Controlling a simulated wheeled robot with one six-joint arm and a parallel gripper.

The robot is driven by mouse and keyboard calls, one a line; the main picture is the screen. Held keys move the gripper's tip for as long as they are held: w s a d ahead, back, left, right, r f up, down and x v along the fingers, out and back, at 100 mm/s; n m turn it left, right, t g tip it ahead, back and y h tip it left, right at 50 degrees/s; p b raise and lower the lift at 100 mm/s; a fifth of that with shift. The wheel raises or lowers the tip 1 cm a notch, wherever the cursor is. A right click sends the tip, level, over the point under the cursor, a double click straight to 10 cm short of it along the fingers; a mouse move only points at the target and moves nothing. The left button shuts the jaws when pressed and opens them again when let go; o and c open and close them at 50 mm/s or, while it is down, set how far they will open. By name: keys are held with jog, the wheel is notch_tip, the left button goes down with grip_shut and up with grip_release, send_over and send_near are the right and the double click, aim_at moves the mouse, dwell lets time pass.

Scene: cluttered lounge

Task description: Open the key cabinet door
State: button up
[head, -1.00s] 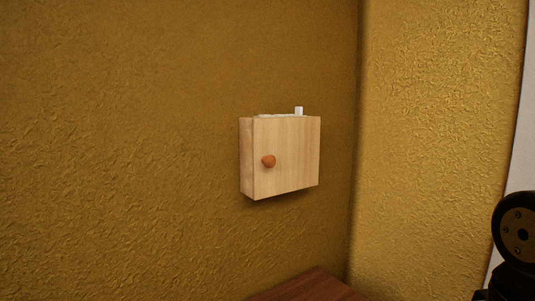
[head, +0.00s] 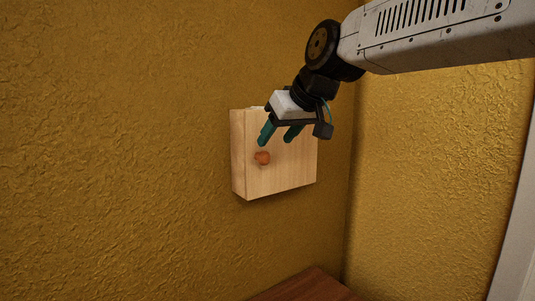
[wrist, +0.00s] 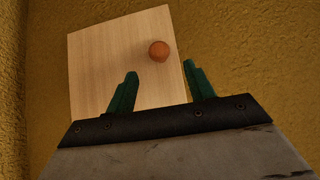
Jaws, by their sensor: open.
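The key cabinet (head: 285,174) is a pale wooden box on the yellow wall, with its door shut. A round orange-brown knob (head: 262,158) sits near the left edge of the door. In the wrist view the cabinet door (wrist: 100,58) fills the upper middle, and the knob (wrist: 158,51) shows near its right edge. My gripper (head: 276,141) is open, with green fingers in front of the door, just above the knob in the head view. In the wrist view the gripper (wrist: 162,73) has the knob beyond its fingertips, between their lines. The fingers do not hold the knob.
A brown wooden surface (head: 308,286) lies below the cabinet. A wall corner and a lighter yellow wall (head: 430,180) stand to the right. The wall left of the cabinet is bare. My arm hides the cabinet's upper right part in the head view.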

aim_at(266, 154)
jog(key=x, duration=0.6)
jog(key=shift+w+f, duration=0.2)
jog(key=shift+f, duration=0.1)
grip_shut()
jog(key=shift+s, duration=0.1)
